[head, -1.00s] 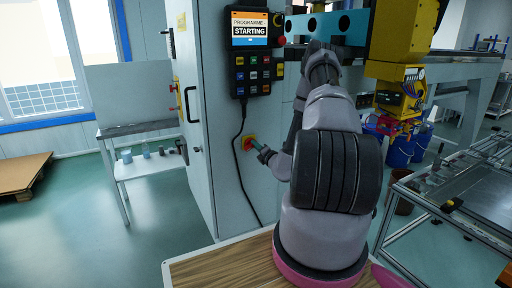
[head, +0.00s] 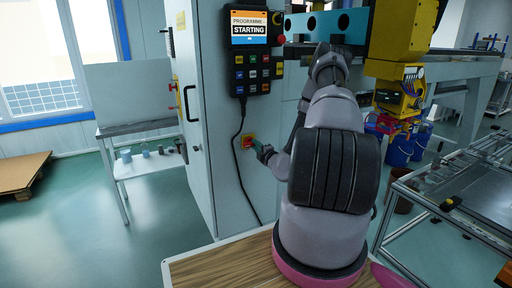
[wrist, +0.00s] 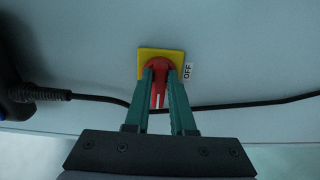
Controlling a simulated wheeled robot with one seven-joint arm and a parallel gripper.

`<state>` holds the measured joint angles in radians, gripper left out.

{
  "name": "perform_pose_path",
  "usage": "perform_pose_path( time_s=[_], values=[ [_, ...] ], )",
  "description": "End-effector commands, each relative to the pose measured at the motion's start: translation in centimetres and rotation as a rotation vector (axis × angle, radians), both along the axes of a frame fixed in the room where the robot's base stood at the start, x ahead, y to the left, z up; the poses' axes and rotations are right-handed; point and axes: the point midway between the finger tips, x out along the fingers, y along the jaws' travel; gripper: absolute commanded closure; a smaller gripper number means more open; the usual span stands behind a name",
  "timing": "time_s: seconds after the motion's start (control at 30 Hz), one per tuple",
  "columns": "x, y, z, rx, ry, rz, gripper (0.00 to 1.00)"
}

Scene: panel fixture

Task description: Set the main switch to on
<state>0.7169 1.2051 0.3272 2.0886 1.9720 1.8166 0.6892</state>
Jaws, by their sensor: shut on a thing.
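The main switch is a red rotary handle (wrist: 158,88) on a yellow square plate (wrist: 146,62), fixed to the side of the grey cabinet. A label reading OFF (wrist: 187,71) sits beside the plate at its right in the wrist view. A white mark shows on the handle, pointing toward my gripper. My gripper (wrist: 161,72) has its two green fingers on either side of the red handle, shut on it. In the head view the switch (head: 247,141) is small and my gripper (head: 255,143) reaches it from the right. The fingers partly hide the handle.
A control pendant (head: 250,52) with a screen reading "PROGRAMME: STARTING" hangs above the switch. Its black cable (head: 239,170) runs down left of the switch and crosses beneath the handle in the wrist view (wrist: 240,104). A wooden tabletop (head: 215,272) lies below.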

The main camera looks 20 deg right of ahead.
Motion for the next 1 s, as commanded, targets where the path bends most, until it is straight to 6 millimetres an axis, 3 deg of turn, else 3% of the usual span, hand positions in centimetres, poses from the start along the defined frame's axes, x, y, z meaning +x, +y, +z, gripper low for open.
perform_pose_path(
  time_s=[0.3,0.33,0.4,0.77,1.0],
  values=[
    [-0.1,-0.1,-0.2,0.003,0.004,-0.002,1.00],
    [-0.1,-0.1,-0.2,0.003,0.004,-0.002,0.74],
    [-0.1,-0.1,-0.2,0.003,0.003,-0.002,0.47],
    [-0.3,0.0,-0.1,0.002,0.002,-0.002,0.47],
    [-3.9,-0.3,-0.1,0.004,0.004,-0.004,0.47]
  ],
)
